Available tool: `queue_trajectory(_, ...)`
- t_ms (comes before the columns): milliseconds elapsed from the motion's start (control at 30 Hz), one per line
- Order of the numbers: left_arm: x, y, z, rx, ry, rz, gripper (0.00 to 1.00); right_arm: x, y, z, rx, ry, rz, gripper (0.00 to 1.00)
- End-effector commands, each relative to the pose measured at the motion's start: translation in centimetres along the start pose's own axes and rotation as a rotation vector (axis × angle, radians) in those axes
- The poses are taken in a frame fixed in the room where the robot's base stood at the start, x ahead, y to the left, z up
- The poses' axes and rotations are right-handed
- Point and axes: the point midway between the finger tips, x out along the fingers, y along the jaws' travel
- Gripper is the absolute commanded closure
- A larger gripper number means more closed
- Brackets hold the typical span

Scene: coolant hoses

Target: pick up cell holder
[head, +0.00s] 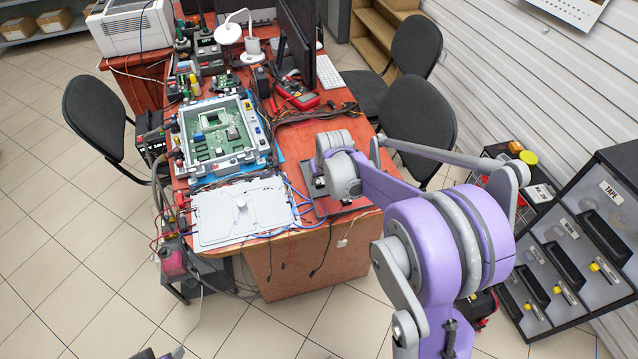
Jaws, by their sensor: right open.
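My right arm reaches in from the lower right, over the front right corner of the red-brown desk (285,222). My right gripper (319,188) points down there, largely hidden behind its own grey wrist, and is open. A dark flat item (347,208) lies on the desk just beside and below it. I cannot tell whether this is the cell holder, and I cannot pick out the cell holder elsewhere. A small grey part at the bottom edge, left of centre, may be my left gripper (165,354); its jaws cannot be made out.
A white panel (215,221) and an open case with green circuit boards (235,140) lie left of the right gripper. Cables, a red multimeter (298,94) and a monitor (296,40) are behind. Chairs flank the desk.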

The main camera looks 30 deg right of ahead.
Motion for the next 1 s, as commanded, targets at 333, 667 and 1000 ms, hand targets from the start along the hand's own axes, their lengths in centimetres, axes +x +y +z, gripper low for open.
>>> queue_trajectory(333,0.0,0.0,0.0,0.000,0.000,0.000,0.50,4.5,0.3,-0.8,0.000,0.000,0.000,0.50)
queue_trajectory(667,0.0,0.0,0.0,0.000,0.000,0.000,0.50,4.9,0.3,-0.7,0.000,0.000,0.000,0.57)
queue_trajectory(1000,0.0,0.0,0.0,0.000,0.000,0.000,0.50,4.8,0.3,-0.8,0.000,0.000,0.000,1.00)
